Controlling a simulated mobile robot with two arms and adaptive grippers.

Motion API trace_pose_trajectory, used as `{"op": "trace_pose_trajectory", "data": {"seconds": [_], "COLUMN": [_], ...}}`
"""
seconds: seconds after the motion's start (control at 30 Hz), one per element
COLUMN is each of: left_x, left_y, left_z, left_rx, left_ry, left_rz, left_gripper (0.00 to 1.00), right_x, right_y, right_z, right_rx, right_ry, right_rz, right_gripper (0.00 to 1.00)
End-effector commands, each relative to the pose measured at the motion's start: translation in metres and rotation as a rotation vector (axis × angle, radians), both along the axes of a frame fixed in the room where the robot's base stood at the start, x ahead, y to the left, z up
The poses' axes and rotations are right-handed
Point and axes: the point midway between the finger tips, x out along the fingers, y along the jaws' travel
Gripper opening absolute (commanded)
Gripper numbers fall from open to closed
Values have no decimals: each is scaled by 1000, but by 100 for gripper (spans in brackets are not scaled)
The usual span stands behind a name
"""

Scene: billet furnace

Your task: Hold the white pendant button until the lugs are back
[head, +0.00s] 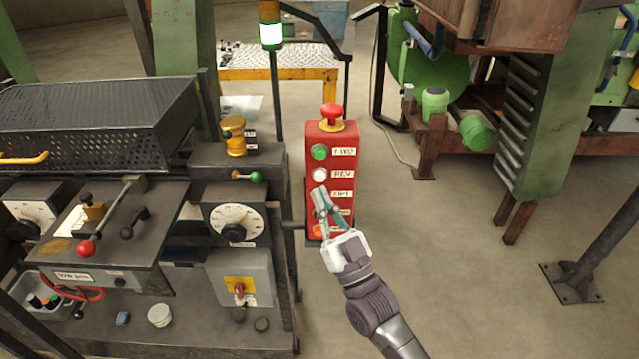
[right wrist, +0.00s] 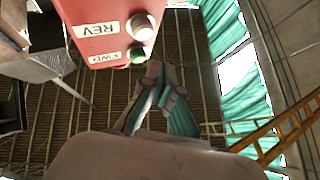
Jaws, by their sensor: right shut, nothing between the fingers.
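The red pendant box (head: 343,222) stands upright in the middle of the head view. Its white button (head: 320,174), labelled REV, sits below the green FWD button (head: 319,152). My right gripper (head: 319,193) is shut and empty, with its fingertips just below the white button in the head view. In the right wrist view the white button (right wrist: 142,27) and green button (right wrist: 137,55) show upside down, with the closed fingertips (right wrist: 156,68) close to them. I cannot tell whether the fingers touch the box, and no press on the white button is evident. I cannot make out the lugs. My left gripper is out of view.
A red mushroom button (head: 332,110) tops the pendant, and an orange button (head: 318,231) is near its bottom. A dark machine with dials (head: 236,222) stands close on the left. A stack lamp (head: 271,35) glows pale green.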

Motion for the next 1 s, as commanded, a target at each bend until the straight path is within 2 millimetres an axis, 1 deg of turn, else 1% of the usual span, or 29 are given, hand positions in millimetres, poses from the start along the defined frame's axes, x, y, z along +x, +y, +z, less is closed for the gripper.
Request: {"op": "trace_pose_trajectory", "data": {"seconds": [0.03, 0.1, 0.3, 1.0], "left_x": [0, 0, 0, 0], "left_y": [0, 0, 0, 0], "left_z": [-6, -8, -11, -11], "left_rx": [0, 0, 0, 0], "left_ry": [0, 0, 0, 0], "left_rz": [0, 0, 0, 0], "left_gripper": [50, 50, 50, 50], "right_x": [6, 12, 20, 21], "right_y": [0, 0, 0, 0], "right_z": [-3, -2, -1, 0], "right_rx": [0, -1, -2, -1], "right_ry": [-1, -1, 1, 1], "right_rz": [-1, 0, -1, 0], "right_gripper": [0, 0, 0, 0]}}
